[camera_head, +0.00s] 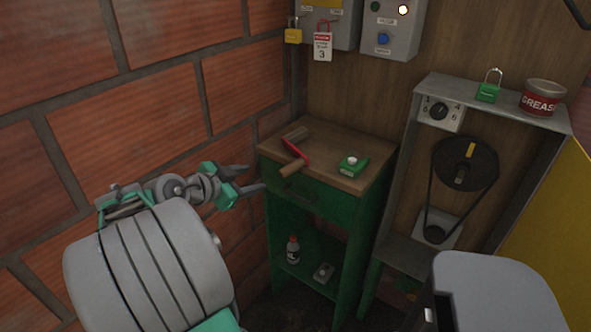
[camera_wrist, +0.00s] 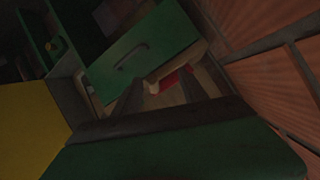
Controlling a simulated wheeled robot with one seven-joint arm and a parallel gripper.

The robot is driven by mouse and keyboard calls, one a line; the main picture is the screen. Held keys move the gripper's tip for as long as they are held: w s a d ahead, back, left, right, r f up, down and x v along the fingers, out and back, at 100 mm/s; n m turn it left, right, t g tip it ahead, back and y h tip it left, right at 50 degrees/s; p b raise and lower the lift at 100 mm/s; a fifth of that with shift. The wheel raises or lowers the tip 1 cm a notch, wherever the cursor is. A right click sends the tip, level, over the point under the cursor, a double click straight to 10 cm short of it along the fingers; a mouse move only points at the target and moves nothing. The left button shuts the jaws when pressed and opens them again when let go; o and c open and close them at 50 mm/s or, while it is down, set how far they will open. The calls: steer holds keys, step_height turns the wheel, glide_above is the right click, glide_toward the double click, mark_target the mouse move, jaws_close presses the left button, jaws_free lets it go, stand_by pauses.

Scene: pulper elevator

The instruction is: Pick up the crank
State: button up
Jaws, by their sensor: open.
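The crank (camera_head: 295,150) lies on the wooden top of the small green cabinet (camera_head: 375,158). It has a red arm, a lighter brown grip at the near end and a darker brown piece at the far end. My gripper (camera_head: 256,178) is open and empty, left of the cabinet's front left corner and apart from the crank. In the wrist view my gripper (camera_wrist: 163,92) has its two dark fingers spread. A red and pale piece, seemingly the crank (camera_wrist: 174,80), shows between and beyond them, partly hidden in that dim view.
A green box with a white knob (camera_head: 353,165) sits right of the crank. The drawer handle (camera_head: 299,196) faces front. A bottle (camera_head: 293,250) stands on the lower shelf. A brick wall (camera_head: 150,100) is close on the left. A belt-and-pulley housing (camera_head: 415,150) stands on the right.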

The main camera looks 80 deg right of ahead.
mark_target(283, 171)
steer(key=s+d, duration=0.1)
steer(key=s+m+g, duration=0.1)
steer(key=s, duration=0.1)
steer(key=s+d+m+g, duration=0.1)
steer(key=shift+s+d+r, duration=0.25)
steer(key=shift+s+d, duration=0.05)
steer(key=shift+s, duration=0.05)
steer(key=shift+h, duration=0.3)
steer(key=x, duration=0.6)
steer(key=shift+s+d+f+p, duration=0.15)
steer(key=shift+d+p, duration=0.05)
steer(key=shift+p, duration=0.1)
jaws_close()
